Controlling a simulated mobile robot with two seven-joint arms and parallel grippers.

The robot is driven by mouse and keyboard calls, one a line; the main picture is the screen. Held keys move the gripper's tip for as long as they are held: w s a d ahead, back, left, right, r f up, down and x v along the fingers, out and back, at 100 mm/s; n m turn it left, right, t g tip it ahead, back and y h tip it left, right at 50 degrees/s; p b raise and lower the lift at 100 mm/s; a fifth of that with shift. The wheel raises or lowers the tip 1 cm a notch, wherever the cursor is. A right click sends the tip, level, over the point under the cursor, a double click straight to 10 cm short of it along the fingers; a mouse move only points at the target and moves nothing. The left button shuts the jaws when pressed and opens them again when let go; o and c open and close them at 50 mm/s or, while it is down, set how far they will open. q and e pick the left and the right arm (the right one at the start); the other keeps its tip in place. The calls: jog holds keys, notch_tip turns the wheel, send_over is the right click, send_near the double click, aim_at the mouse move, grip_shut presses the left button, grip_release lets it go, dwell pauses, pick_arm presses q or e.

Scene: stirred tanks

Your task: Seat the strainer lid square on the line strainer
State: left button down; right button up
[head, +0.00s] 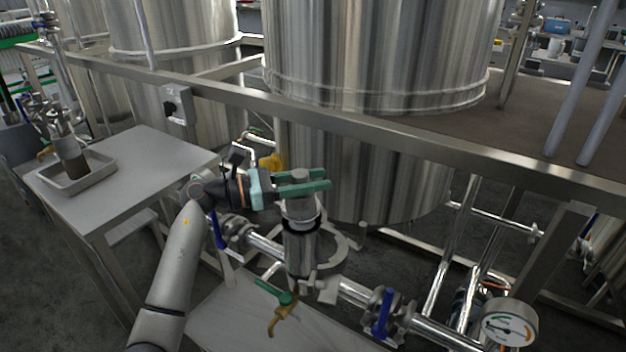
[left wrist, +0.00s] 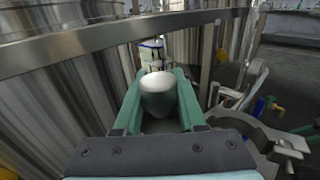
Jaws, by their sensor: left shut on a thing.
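My left gripper (head: 304,181) reaches in from the left and is shut on the upright grey knob of the strainer lid (head: 300,207). In the left wrist view the rounded knob (left wrist: 158,97) sits between the two green fingers (left wrist: 160,84). The line strainer (head: 299,252) is a shiny upright metal cylinder on the pipe, directly below the lid. A dark ring shows around its top, just under the lid. The lid looks upright; I cannot tell whether it touches the strainer rim all round. My right gripper is out of view.
A steel table (head: 140,180) with a grey tray (head: 75,172) and a bottle stands at the left. A steel rail (head: 330,122) and a big tank (head: 375,60) are behind the strainer. Blue-handled valves (head: 382,312), a yellow-brass drain valve (head: 283,312) and a gauge (head: 509,324) sit around the pipe.

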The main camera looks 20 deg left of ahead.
pick_arm(q)
jog(key=shift+f+b, duration=1.1)
jog(key=shift+f+b, duration=0.45)
jog(key=shift+b, duration=0.05)
jog(key=c, duration=0.6)
grip_release()
jog(key=shift+o, duration=1)
jog(key=shift+f, duration=0.15)
